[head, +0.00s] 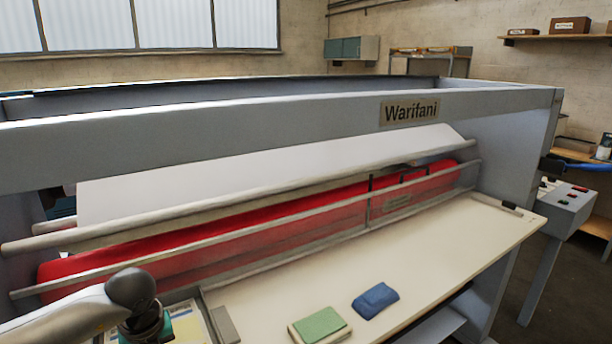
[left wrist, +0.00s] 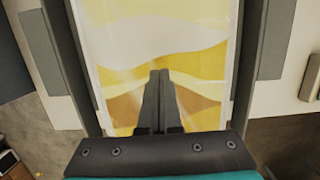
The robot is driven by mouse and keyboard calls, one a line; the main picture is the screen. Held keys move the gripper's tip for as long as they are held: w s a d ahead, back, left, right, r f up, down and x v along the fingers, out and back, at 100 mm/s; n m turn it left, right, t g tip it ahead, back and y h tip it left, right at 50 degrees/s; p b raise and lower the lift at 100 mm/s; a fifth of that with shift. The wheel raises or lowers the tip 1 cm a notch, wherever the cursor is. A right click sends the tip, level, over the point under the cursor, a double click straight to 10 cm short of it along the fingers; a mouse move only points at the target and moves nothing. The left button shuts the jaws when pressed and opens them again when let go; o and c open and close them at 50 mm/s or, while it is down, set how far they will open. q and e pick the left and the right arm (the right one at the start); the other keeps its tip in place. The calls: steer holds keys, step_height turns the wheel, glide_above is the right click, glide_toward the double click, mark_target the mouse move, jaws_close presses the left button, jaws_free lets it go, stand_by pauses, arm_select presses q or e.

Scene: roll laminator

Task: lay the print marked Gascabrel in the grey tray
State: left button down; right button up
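In the left wrist view a print (left wrist: 200,65) with yellow, white and tan wavy bands and a pale border lies flat below my left gripper (left wrist: 161,72). No name can be read on it. A grey piece (left wrist: 262,40) runs along its right side and another (left wrist: 48,45) along its left; I cannot tell whether they belong to the grey tray. The fingers are together over the print, with nothing visible between them; whether they touch it is unclear. In the head view my left arm reaches in at the lower left, its gripper partly cut off by the frame. My right gripper is not seen.
The large grey laminator (head: 300,118), labelled Warifani, spans the view, with a red roller (head: 240,225) behind metal bars. On its cream table (head: 450,235) lie a green pad (head: 319,324) and a blue cloth (head: 375,300). A control box (head: 568,200) stands at right.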

arm_select(q)
steer(key=shift+f, duration=0.15)
steer(key=shift+f+b, duration=0.65)
steer(key=shift+b, duration=0.05)
steer(key=shift+f, duration=0.1)
stand_by(0.7)
steer(key=shift+w+a+b, duration=0.35)
steer(key=shift+w+b, duration=0.3)
steer(key=shift+b, duration=0.1)
steer(key=shift+w+a+b, duration=0.7)
steer(key=shift+w+b, duration=0.05)
steer(key=shift+w, duration=0.2)
steer(key=shift+w, duration=0.1)
steer(key=shift+w+a+b, duration=0.25)
steer(key=shift+w+b, duration=0.05)
